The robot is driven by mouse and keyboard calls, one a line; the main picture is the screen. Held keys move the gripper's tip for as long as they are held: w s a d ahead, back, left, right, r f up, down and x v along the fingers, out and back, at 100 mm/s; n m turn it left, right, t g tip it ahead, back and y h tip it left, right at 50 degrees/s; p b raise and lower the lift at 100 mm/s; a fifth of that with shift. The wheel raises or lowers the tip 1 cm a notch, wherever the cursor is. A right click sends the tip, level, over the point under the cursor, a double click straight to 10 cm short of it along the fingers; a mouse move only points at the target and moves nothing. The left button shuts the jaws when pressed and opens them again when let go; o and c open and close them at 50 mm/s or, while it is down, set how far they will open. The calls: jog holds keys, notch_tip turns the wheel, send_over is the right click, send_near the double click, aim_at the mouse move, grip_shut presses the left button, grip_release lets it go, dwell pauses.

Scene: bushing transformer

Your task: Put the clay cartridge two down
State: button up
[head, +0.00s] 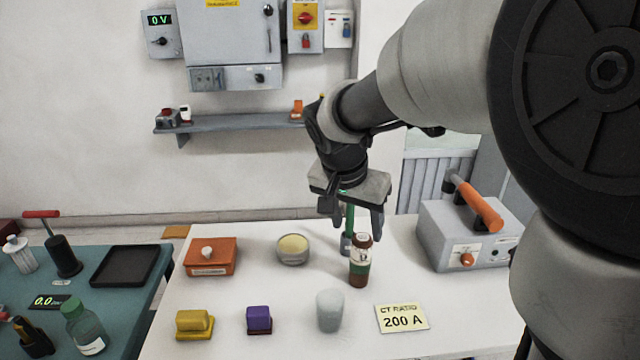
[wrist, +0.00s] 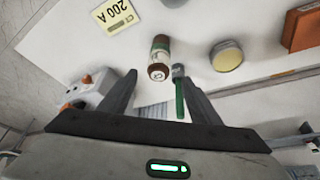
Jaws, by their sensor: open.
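A brown cylinder (head: 359,262) with a pale label and a green band stands upright on the white table. It looks like the clay cartridge, but I cannot read its number. It also shows in the wrist view (wrist: 160,55), just beyond the fingertips. My gripper (head: 356,229) is open above it, pointing down, and the fingers appear clear of it. A green rod with a grey end (head: 347,240) stands just behind the cylinder. In the wrist view the rod (wrist: 180,97) appears between the fingers, close to one of them; I cannot tell whether they touch.
On the white table (head: 280,335) are an orange box (head: 210,257), a round tin (head: 293,249), a yellow block (head: 194,324), a purple block (head: 259,319), a frosted cup (head: 330,311) and a "200 A" card (head: 402,317). A grey tester (head: 468,235) stands right.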

aim_at(361, 239)
jog(key=x, duration=0.9)
jog(key=shift+w+d, duration=0.1)
jog(key=shift+d, duration=0.15)
jog(key=shift+r, duration=0.1)
jog(key=shift+c, duration=0.3)
jog(key=shift+r, duration=0.1)
jog(key=c, duration=1.3)
